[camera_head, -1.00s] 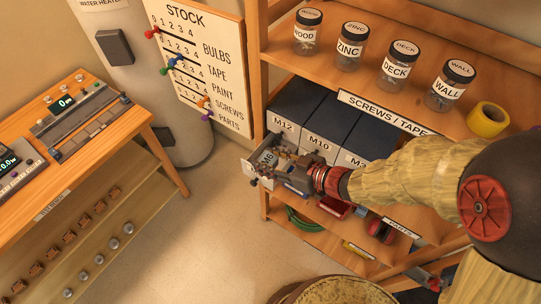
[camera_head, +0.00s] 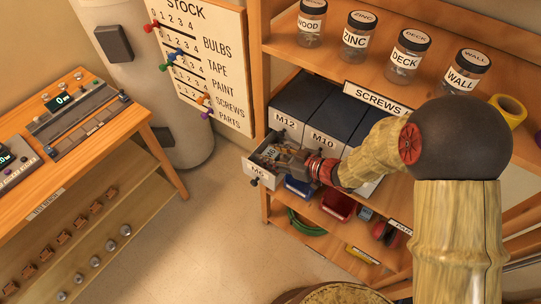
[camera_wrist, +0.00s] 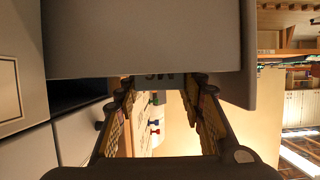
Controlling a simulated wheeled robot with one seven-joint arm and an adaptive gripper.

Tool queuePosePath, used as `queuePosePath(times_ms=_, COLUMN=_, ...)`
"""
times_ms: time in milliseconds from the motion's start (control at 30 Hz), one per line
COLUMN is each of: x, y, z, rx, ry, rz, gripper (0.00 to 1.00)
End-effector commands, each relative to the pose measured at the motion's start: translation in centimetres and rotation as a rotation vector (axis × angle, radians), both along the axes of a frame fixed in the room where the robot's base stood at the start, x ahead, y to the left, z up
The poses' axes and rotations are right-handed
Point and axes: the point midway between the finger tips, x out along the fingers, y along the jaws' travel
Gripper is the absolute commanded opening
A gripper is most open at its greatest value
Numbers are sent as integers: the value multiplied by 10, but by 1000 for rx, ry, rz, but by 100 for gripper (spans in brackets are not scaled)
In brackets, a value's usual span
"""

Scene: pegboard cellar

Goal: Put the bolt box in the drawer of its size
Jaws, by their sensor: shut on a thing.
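The open grey drawer (camera_head: 258,172), marked M6 on its front, sticks out of the shelf unit at its left end, below the M12 drawer. My gripper (camera_head: 279,160) reaches in from the right, low over this drawer. It is shut on the bolt box (camera_wrist: 160,78). In the wrist view the M6 lettering on the box shows upside down between the fingers. The drawer's near wall (camera_wrist: 150,38) hides most of the box and the fingertips. I cannot tell whether the box touches the drawer floor.
Shut drawers M12 (camera_head: 285,123) and M10 (camera_head: 323,142) sit beside and behind the open one. Labelled jars (camera_head: 355,38) stand on the shelf above. Blue and red bins (camera_head: 338,206) lie on the shelf below. The floor left of the drawer is clear.

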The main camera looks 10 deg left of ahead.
Motion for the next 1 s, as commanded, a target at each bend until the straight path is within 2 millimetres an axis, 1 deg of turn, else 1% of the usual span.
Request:
queuePosePath(times_ms=200, x=1, y=0, z=3, rx=2, ry=-3, rz=0, gripper=5)
queuePosePath(times_ms=633, x=1, y=0, z=-9, rx=1, ry=-2, rz=-1, gripper=5)
queuePosePath(times_ms=733, x=1, y=0, z=-9, rx=2, ry=-4, rz=-1, gripper=5)
queuePosePath(times_ms=767, x=1, y=0, z=-10, rx=1, ry=-2, rz=-1, gripper=39)
queuePosePath(times_ms=900, x=1, y=0, z=-10, rx=1, ry=-2, rz=-1, gripper=46)
queuePosePath(times_ms=1000, x=1, y=0, z=-10, rx=0, ry=-2, rz=-1, gripper=46)
